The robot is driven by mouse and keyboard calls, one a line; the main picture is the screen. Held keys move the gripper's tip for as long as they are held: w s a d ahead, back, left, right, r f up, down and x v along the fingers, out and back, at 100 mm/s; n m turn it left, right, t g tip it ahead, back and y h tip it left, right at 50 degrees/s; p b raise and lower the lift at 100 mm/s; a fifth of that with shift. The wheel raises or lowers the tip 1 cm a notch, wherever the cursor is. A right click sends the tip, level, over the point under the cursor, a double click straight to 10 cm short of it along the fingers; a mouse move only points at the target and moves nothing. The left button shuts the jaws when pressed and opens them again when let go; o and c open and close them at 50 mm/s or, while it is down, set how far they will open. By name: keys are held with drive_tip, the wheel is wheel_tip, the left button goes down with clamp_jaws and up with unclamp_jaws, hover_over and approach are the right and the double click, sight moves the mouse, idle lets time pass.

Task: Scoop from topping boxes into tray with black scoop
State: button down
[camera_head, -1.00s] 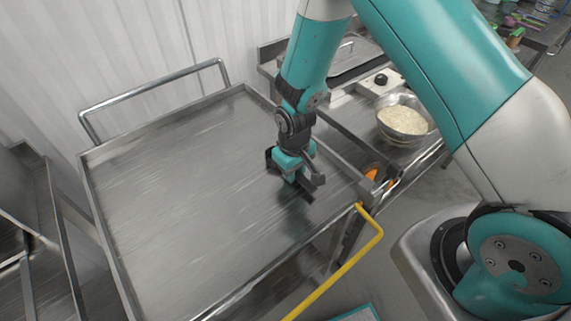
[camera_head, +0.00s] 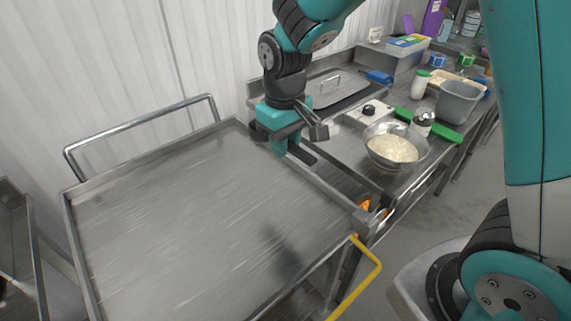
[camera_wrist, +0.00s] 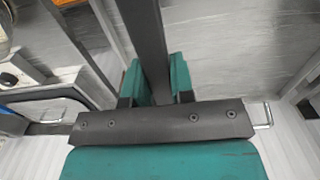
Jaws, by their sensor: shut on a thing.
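My gripper (camera_head: 283,146) is above the right edge of a bare steel cart top in the head view. In the wrist view, its teal fingers (camera_wrist: 158,82) are shut on a long dark bar, the black scoop (camera_wrist: 145,35). A dark part of the scoop (camera_head: 302,154) sticks out beside the fingers in the head view. I cannot make out its bowl or anything in it. A grey bin (camera_head: 459,102) and other containers (camera_head: 405,50) stand on the counter to the right. I cannot tell which are the topping boxes, and I cannot pick out the tray.
The steel cart top (camera_head: 190,200) is empty. A metal bowl of rice (camera_head: 392,150) sits on the counter near a white device with a black knob (camera_head: 369,110). A lidded steel pan (camera_head: 330,88) lies behind my gripper. A yellow handle (camera_head: 365,280) juts from the cart.

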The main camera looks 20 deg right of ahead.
drive_tip(key=shift+r+p, duration=2.75)
drive_tip(key=shift+r, duration=0.8)
